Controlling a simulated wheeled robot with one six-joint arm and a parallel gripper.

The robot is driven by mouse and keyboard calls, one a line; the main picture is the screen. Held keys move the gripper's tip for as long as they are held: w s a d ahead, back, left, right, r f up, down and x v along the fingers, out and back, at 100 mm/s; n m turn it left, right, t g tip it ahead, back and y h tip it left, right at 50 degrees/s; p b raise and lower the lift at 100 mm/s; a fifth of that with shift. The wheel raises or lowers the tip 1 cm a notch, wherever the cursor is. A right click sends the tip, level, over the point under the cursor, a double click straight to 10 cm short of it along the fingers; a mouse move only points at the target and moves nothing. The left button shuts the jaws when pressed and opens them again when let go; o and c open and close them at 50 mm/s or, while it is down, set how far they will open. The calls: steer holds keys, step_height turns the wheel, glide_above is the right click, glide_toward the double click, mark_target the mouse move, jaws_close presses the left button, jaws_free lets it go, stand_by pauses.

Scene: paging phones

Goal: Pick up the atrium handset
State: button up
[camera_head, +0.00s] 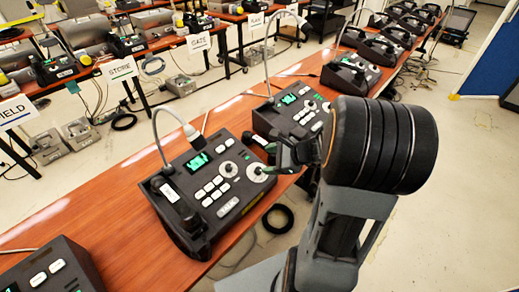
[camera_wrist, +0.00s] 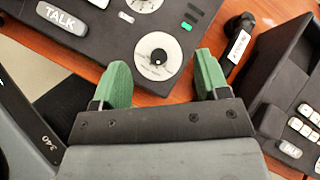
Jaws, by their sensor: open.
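My gripper (camera_wrist: 164,78) is open and empty, its green fingers apart over the front edge of a console with a round knob. A black handset (camera_wrist: 238,45) with a white label lies just right of the right finger, between two consoles; it shows behind my gripper in the head view (camera_head: 260,143). Another black handset (camera_head: 178,204) with a white label lies in the left side of the nearer console (camera_head: 215,185). I cannot read either label, so I cannot tell which handset is the atrium one.
The consoles stand on a long brown table (camera_head: 95,215). Another console (camera_head: 290,110) is close beside, with a thin gooseneck microphone. Part of a console (camera_head: 50,270) is at the lower left.

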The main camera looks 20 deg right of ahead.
steer(key=w+d+f+m+t+h, duration=0.25)
steer(key=d+f+m+t, duration=0.2)
steer(key=d+m, duration=0.5)
steer(key=b, duration=0.1)
glide_toward(260, 146)
steer(key=shift+h, duration=0.35)
steer(key=shift+d+f+x, duration=0.1)
steer(key=shift+d+x, duration=0.15)
steer(key=shift+x, duration=0.85)
steer(key=shift+d+f+x, duration=0.1)
steer(key=shift+d+x, duration=0.15)
steer(key=shift+x, duration=0.8)
steer(key=shift+d+x, duration=0.2)
steer(key=shift+x, duration=0.9)
steer(key=shift+w, duration=0.1)
steer(key=shift+t, duration=0.25)
steer(key=c, duration=1.1)
steer(key=shift+c, duration=0.2)
